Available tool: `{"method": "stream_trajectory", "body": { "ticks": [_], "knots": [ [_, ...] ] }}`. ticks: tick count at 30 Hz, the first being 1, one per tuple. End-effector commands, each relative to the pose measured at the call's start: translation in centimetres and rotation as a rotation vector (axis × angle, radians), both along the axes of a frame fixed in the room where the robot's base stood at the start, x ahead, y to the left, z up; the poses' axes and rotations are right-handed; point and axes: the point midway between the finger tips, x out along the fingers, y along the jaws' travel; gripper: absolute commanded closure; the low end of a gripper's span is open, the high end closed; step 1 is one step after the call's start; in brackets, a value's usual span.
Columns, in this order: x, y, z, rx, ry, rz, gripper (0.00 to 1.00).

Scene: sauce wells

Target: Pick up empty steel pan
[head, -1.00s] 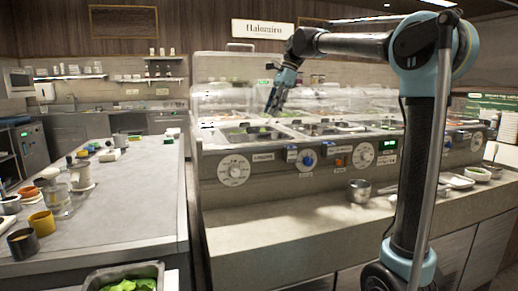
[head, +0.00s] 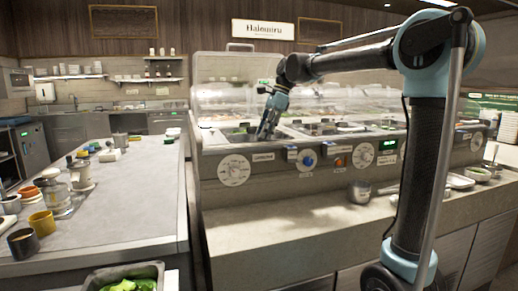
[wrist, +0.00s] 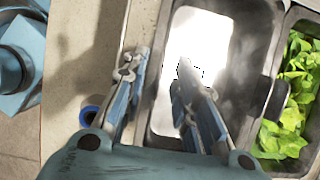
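The empty steel pan (wrist: 205,45) sits in the well counter in the wrist view, with a bright reflection on its bare floor. My gripper (wrist: 158,68) is open above the pan's left edge. One finger is over the counter side and the other is over the pan's inside. I cannot tell whether either finger touches the pan. In the head view my gripper (head: 266,134) points down at the leftmost wells, and the pan there is partly hidden behind it and the counter front.
A pan of green lettuce (wrist: 285,110) stands right beside the empty pan. A clear guard (head: 222,95) covers the wells.

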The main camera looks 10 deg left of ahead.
Motion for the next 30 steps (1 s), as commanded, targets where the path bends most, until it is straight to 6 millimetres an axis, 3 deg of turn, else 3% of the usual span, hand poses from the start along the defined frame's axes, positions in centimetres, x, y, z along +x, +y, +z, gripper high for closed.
{"method": "stream_trajectory", "body": {
  "ticks": [3,7,22,30],
  "knots": [
    [0.0,0.0,0.0,0.0,0.0,0.0,0.73],
    [0.0,0.0,0.0,0.0,0.0,0.0,1.0],
    [0.0,0.0,0.3,0.0,0.0,0.0,1.0],
    [0.0,0.0,3.7,0.0,0.0,0.0,1.0]
  ]
}}
